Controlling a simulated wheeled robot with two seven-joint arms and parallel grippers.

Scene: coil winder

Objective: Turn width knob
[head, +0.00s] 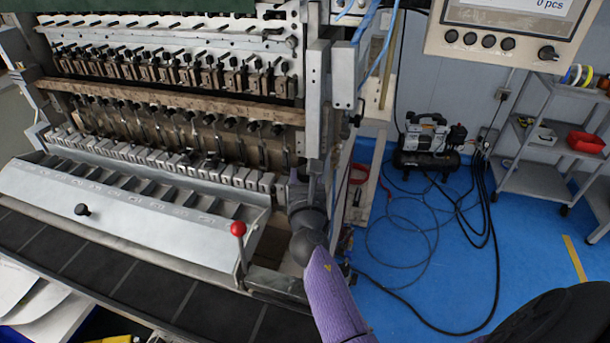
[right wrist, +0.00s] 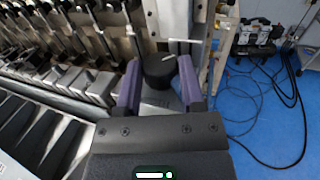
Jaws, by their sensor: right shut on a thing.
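The width knob is a black round knob with a white mark (right wrist: 160,71), seen in the right wrist view on the grey upright at the right end of the coil winder (head: 165,85). My right gripper (right wrist: 159,80) has its two purple fingers on either side of the knob and is shut on it. In the head view my right gripper (head: 303,190) reaches up to the machine's right end, and the knob is hidden there behind the hand and arm. My left gripper is not in view.
A red-ball lever (head: 238,229) stands left of my right forearm. A sloped metal cover with a small black knob (head: 82,210) runs along the machine's front. A counter panel (head: 505,30) hangs at upper right. A compressor (head: 428,145) and hoses lie on the blue floor.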

